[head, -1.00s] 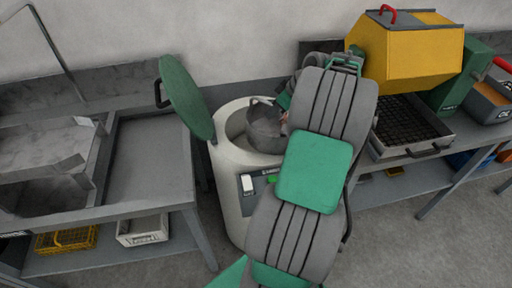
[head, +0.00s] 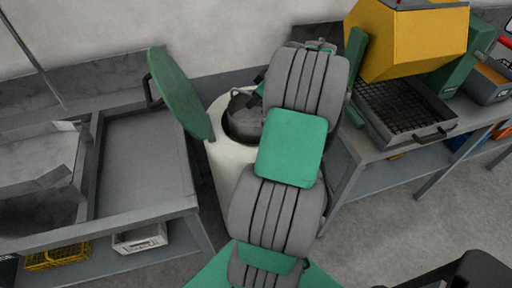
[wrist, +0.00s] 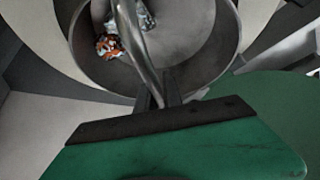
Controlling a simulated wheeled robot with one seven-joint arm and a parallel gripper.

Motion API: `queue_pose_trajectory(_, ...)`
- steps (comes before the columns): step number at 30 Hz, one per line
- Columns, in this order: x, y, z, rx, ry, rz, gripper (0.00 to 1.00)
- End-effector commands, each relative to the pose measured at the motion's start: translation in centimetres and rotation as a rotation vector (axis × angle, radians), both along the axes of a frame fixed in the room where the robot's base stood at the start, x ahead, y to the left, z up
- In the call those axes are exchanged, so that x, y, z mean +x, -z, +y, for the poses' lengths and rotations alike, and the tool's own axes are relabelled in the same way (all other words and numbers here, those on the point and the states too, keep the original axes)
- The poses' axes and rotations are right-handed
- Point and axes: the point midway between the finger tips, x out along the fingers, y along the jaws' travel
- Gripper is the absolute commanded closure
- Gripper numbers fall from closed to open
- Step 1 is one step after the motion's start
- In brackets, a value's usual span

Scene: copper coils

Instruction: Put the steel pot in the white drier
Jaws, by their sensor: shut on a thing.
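The steel pot (head: 240,104) is grey and sits at the mouth of the white drier (head: 232,172), partly inside its round opening. In the wrist view the pot (wrist: 205,62) is seen from above, with crumpled orange and silvery pieces inside. In the head view my arm hides the gripper and the right part of the pot and drier. The drier's green lid (head: 180,92) stands open on the left; whether the pot touches the drier's bottom cannot be told.
A grey sink bench (head: 146,170) stands on the left, with a yellow basket (head: 58,257) and a white crate (head: 140,238) below. On the right, a bench carries a yellow hooded machine (head: 408,40) and a black mesh tray (head: 402,108).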

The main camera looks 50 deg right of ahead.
Motion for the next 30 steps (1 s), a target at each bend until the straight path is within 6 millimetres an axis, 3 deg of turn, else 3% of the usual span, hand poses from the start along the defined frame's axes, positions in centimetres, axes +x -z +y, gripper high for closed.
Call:
queue_pose_trajectory(3,0.1,1.8,0.0,-0.003,-0.002,-0.003,1.0)
queue_pose_trajectory(9,0.2,3.2,-0.1,-0.021,-0.005,-0.011,1.0)
queue_pose_trajectory(17,0.1,3.1,-0.1,-0.051,-0.005,-0.019,1.0)
queue_pose_trajectory(30,0.1,9.6,0.1,-0.05,-0.006,-0.017,1.0)
